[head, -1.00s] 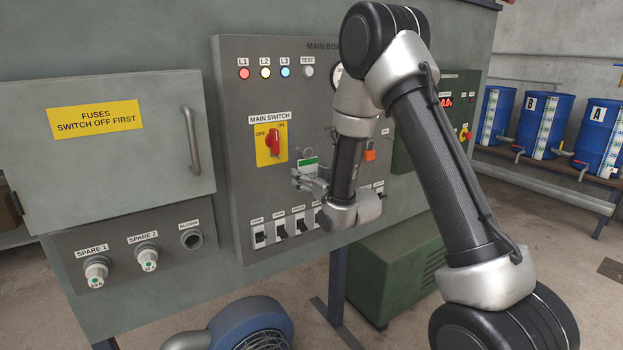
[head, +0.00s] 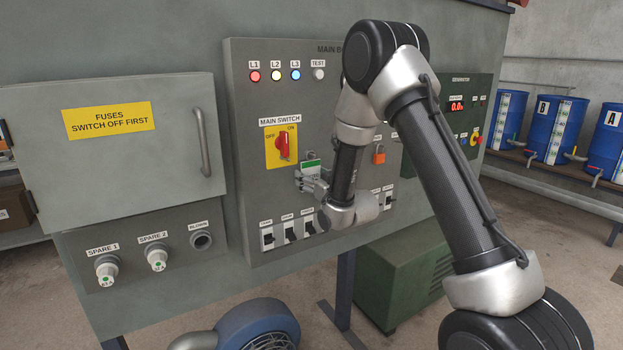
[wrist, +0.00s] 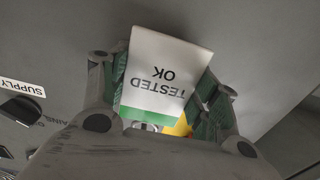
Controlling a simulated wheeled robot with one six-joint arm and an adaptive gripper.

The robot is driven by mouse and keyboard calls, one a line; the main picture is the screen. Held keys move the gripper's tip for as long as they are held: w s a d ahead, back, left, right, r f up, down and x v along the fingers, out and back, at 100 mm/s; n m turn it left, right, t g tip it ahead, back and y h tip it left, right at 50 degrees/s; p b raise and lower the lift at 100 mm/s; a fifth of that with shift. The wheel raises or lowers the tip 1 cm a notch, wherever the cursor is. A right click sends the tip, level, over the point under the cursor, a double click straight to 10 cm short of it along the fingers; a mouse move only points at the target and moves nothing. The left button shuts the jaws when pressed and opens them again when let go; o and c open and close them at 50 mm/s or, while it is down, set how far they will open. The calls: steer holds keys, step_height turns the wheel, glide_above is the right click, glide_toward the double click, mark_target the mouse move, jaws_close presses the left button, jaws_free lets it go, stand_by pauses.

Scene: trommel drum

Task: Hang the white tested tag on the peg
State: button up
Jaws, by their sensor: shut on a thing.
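The white tested tag (head: 313,170) has a green band and stands in front of the grey main board, just right of and below the red main switch. In the wrist view the tag (wrist: 165,65) fills the middle, its words TESTED OK upside down. My gripper (head: 311,184) is shut on the tag, with a finger at each side of it in the wrist view (wrist: 160,103).
The main switch (head: 283,148) is close to the tag. A row of black breaker switches (head: 290,232) lies below my gripper.

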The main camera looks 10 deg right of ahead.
stand_by(0.3)
steer(key=o, duration=1)
steer(key=shift+s, duration=0.15)
steer(key=v, duration=1.1)
steer(key=s+d+f+g+h, duration=0.2)
steer(key=s+f+g, duration=0.3)
steer(key=f, duration=0.3)
steer(key=s+d+f+g+h, duration=0.2)
steer(key=s+d+f+g, duration=0.1)
steer(key=s+f+g, duration=0.3)
steer(key=s+d+r+m+g, duration=0.1)
steer(key=s+d+r, duration=0.2)
steer(key=s+r, duration=0.9)
steer(key=s+d+r+m+h, duration=0.1)
steer(key=s+d+r, duration=0.3)
steer(key=s+r, duration=0.8)
steer(key=shift+s+d+r+m+g+h, duration=0.2)
steer(key=shift+s+r+m+g+h, duration=0.15)
steer(key=shift+r+m, duration=0.45)
